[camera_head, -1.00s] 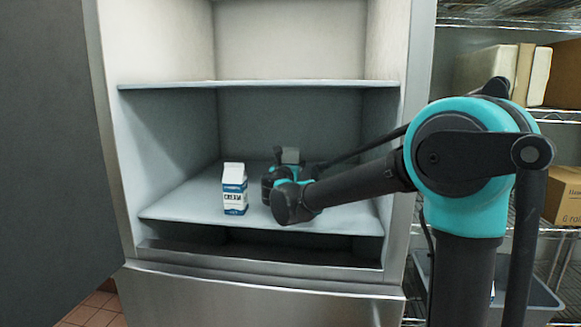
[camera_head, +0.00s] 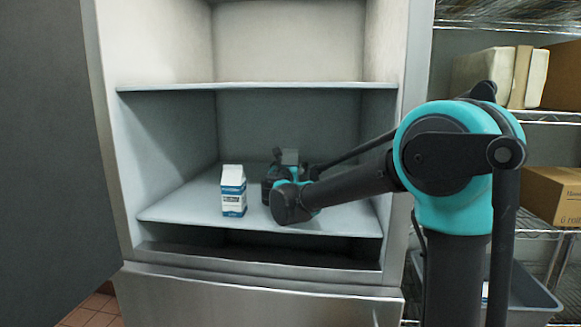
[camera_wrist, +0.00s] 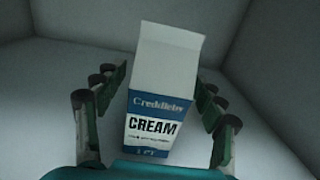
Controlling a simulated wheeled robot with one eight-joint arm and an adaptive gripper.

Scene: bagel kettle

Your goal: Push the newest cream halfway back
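A white and blue cream carton (camera_head: 233,192) stands upright near the front of the lower fridge shelf (camera_head: 180,208), left of my gripper. In the wrist view, a carton labelled CREAM (camera_wrist: 155,100) stands between the fingers of my gripper (camera_wrist: 162,85), with its label toward the camera. The fingers are apart, with narrow gaps seen on both sides of the carton. In the head view, my gripper (camera_head: 284,160) is low over this shelf and points inward. A greyish block there may be this carton's top; the rest is hidden. I cannot read any dates.
The upper shelf (camera_head: 260,86) spans the fridge above my arm. The fridge side walls stand left and right, and the open door (camera_head: 50,150) is at left. A wire rack with boxes (camera_head: 555,195) and a grey bin (camera_head: 530,295) is at right. Shelf room shows left of the front carton.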

